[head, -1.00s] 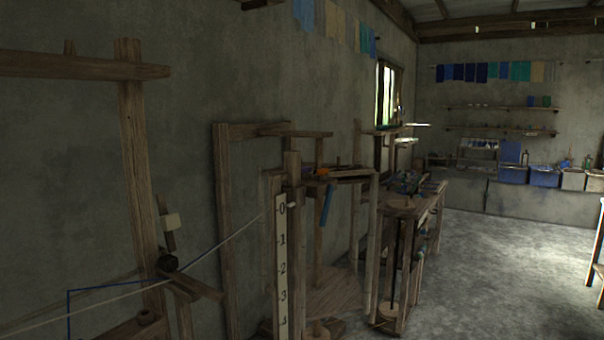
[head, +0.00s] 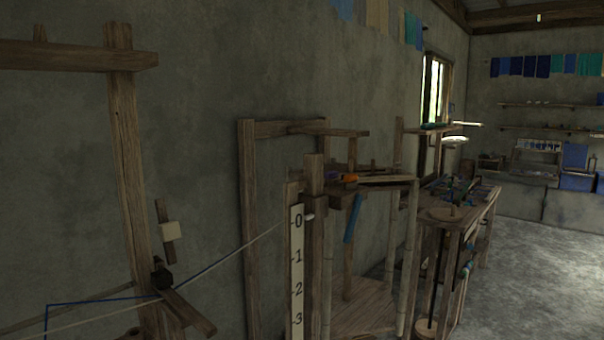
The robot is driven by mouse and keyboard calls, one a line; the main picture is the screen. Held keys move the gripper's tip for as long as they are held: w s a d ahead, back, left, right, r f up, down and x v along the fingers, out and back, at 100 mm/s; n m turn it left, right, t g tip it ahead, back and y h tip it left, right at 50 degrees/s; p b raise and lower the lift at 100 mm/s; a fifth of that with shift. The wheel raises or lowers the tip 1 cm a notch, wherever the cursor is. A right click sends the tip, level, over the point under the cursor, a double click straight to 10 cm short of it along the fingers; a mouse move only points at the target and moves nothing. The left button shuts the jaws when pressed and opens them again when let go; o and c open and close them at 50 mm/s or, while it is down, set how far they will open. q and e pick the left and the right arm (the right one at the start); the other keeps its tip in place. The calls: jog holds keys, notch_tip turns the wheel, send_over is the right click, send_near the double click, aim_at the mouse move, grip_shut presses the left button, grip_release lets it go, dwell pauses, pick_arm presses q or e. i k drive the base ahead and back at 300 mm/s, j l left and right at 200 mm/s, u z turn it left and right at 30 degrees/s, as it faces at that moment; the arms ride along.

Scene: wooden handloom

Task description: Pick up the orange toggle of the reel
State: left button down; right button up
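A small orange piece (head: 349,179) shows on top of the wooden reel frame (head: 342,200), right of the numbered scale. It is small and partly hidden at this distance, so I cannot tell its exact shape or whether it is the toggle. A purple piece (head: 333,176) sits beside it on the left. A blue piece (head: 354,219) hangs slanted just below. Neither of my grippers shows in the head view.
A white scale board (head: 297,272) with numbers stands in front of the frame. A thread (head: 235,254) runs from it to a wooden post (head: 129,150) at left. A cluttered wooden table (head: 440,214) stands behind at right. Open floor (head: 530,270) lies at the right.

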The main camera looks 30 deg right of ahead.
aim_at(349, 179)
jog(key=i+l+u, duration=0.15)
jog(key=l+u, duration=0.2)
jog(key=l, duration=1.1)
jog(key=l+u, duration=0.3)
jog(key=l, duration=1.1)
